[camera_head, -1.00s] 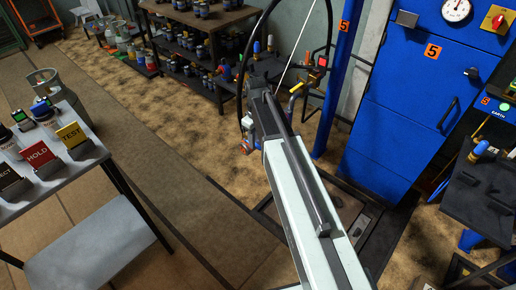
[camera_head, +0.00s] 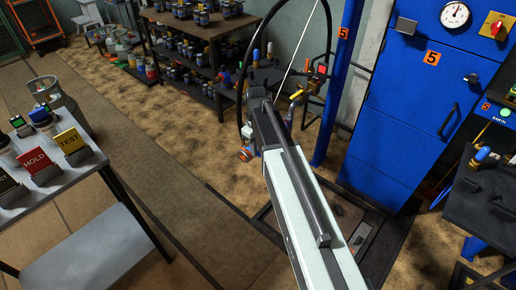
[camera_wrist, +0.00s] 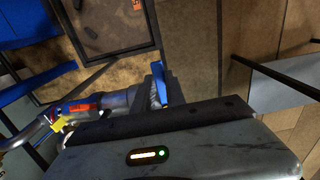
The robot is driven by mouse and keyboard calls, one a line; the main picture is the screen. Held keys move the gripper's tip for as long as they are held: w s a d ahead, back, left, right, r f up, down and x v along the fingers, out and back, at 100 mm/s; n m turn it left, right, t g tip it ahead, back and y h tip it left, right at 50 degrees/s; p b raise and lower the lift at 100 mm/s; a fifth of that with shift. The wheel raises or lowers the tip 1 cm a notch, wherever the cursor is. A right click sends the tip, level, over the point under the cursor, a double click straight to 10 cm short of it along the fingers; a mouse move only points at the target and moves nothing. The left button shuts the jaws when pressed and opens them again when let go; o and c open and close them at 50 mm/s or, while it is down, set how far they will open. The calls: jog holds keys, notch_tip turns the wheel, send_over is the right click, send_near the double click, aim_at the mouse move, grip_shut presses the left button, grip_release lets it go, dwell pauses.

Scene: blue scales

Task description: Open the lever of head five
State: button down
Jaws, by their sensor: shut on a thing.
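My arm reaches forward in the head view to a filling station marked 5, and its end hides most of my gripper there. In the wrist view my gripper (camera_wrist: 157,90) is shut on a narrow blue piece (camera_wrist: 162,82), which looks like the lever. A grey metal body (camera_wrist: 112,105) lies left of the jaws, with a red part (camera_wrist: 82,108) and a yellow part (camera_wrist: 58,122) further left. In the head view a red and blue fitting (camera_head: 246,154) shows beside the arm's end, and a yellow handle (camera_head: 298,96) stands to its right. The jaw contact itself is partly hidden.
A blue post (camera_head: 338,90) and a blue cabinet (camera_head: 410,110) with a gauge stand at the right. A dark bench (camera_head: 485,205) is at the far right. A table (camera_head: 70,185) with signs stands at the left. Dark shelves (camera_head: 200,50) stand behind. The floor between is open.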

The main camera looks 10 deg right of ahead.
jog(key=shift+d, duration=0.1)
dwell(0.8)
jog(key=shift+d, duration=0.2)
